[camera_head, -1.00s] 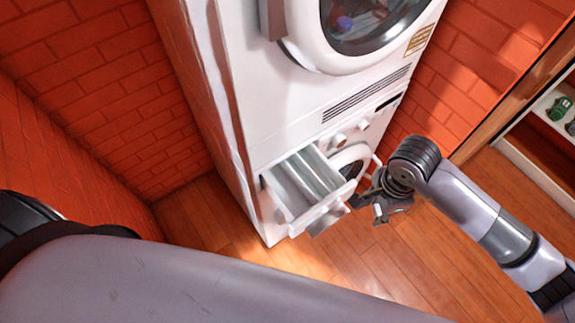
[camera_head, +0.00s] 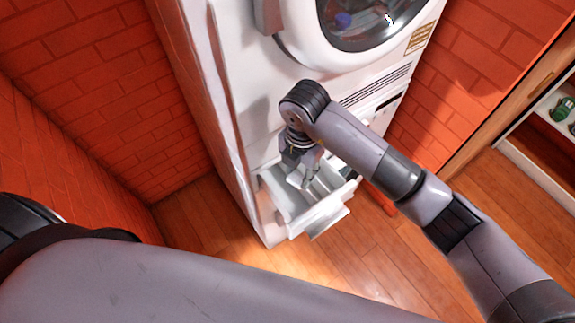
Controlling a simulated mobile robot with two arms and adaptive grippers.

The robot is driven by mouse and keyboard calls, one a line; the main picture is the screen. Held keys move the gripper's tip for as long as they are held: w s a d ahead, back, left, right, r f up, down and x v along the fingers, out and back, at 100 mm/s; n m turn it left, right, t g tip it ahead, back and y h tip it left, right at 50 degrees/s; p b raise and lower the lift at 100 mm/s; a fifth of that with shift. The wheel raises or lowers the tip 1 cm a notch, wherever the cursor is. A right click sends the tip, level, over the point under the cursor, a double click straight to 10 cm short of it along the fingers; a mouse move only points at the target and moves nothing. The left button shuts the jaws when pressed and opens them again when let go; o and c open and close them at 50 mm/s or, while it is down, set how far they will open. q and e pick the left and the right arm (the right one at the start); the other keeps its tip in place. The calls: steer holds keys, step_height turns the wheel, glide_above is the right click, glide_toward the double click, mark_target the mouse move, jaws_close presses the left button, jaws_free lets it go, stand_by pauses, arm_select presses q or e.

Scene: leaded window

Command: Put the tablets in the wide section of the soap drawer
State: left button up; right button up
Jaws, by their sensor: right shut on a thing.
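The white soap drawer (camera_head: 313,222) is pulled out from the lower washing machine, with its divided inside facing up. My right gripper (camera_head: 303,178) points down over the left part of the drawer, shut on a small white piece that looks like a tablet (camera_head: 295,181). Whether the piece touches the drawer cannot be told. The gripper and wrist hide part of the compartments and the machine's front. No other tablets can be made out. My left gripper is out of the picture; a large grey link of mine fills the bottom.
An upper machine with a round dark door (camera_head: 375,20) stands above the drawer. A brick wall (camera_head: 110,110) is on the left. A shelf (camera_head: 545,150) with small green items (camera_head: 562,108) stands at the right. The wooden floor (camera_head: 375,265) in front is clear.

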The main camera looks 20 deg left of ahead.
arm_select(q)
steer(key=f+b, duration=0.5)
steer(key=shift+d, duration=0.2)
arm_select(e)
steer(key=a+f+m, duration=0.2)
steer(key=f, duration=0.1)
steer(key=f+m, duration=0.2)
steer(key=shift+s+a, duration=0.15)
steer(key=shift+a, duration=0.25)
steer(key=o, duration=1)
